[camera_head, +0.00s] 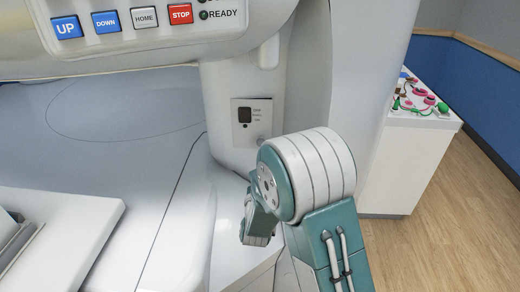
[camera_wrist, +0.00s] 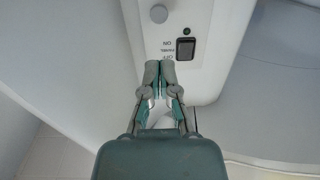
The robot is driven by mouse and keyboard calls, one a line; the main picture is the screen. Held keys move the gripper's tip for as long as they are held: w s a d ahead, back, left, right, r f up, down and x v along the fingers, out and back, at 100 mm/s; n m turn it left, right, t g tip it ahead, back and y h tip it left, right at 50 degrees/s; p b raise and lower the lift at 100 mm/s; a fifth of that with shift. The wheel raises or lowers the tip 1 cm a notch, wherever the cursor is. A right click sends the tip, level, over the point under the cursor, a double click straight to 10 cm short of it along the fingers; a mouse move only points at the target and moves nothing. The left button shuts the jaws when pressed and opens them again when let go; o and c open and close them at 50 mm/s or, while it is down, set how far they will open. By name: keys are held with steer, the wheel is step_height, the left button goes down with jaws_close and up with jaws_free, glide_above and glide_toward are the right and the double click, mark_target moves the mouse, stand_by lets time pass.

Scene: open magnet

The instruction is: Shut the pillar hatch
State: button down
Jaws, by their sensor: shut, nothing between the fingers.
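The white pillar (camera_head: 228,90) stands in the middle of the head view. On it is a pale grey panel (camera_head: 240,133) with a dark switch, small lettering and a round knob (camera_head: 260,141) near its lower right. The wrist view shows the switch (camera_wrist: 186,49) upside down, with the lettering and the round knob (camera_wrist: 158,13). I cannot make out a separate hatch door or its angle. My gripper (camera_wrist: 160,66) is shut and empty, its tips in front of the panel near the lettering. In the wrist view its tips appear below the knob; contact is unclear.
A control console (camera_head: 145,35) with buttons hangs at the upper left. A white bed edge (camera_head: 75,225) is at the lower left. A white cabinet (camera_head: 405,165) with colourful items on top stands at the right. Wooden floor (camera_head: 455,235) is clear at the far right.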

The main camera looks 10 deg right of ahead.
steer(key=w+d, duration=0.2)
steer(key=w, duration=1.1)
steer(key=shift+w, duration=0.35)
steer(key=shift+w+d, duration=0.5)
steer(key=shift+w, duration=0.15)
steer(key=shift+d, duration=0.1)
